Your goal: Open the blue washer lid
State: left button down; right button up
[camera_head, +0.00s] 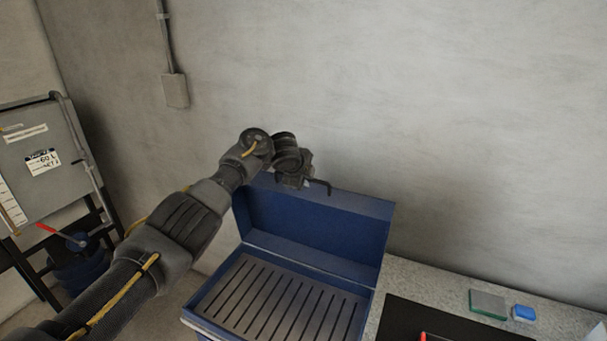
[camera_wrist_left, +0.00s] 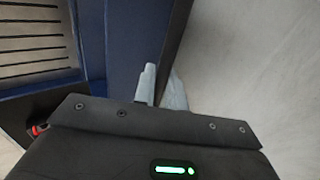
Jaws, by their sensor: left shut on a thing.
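The blue washer (camera_head: 228,286) stands against the wall, with a dark slatted grate (camera_head: 285,300) inside. Its blue lid (camera_head: 330,228) stands raised at the back, roughly upright. My left gripper (camera_head: 318,186) is at the lid's upper edge, left of its middle. In the left wrist view the two pale fingers (camera_wrist_left: 162,90) are shut on the lid's edge, with the blue lid (camera_wrist_left: 128,45) on the left and the wall on the right. The exact contact is partly hidden. My right gripper is not in view.
The wall is close behind the lid.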

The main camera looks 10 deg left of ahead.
pick_arm(q)
jog(key=shift+s+f, duration=0.15)
jog(key=shift+f, duration=0.2)
jog(key=c, duration=1.5)
grip_release()
jog(key=shift+c, duration=0.2)
jog(key=shift+r, duration=0.1)
jog(key=shift+s+r+b, duration=0.15)
jog(key=shift+r+b, duration=0.15)
jog(key=shift+r, duration=0.1)
jog(key=v, duration=1)
jog(key=shift+f, duration=0.1)
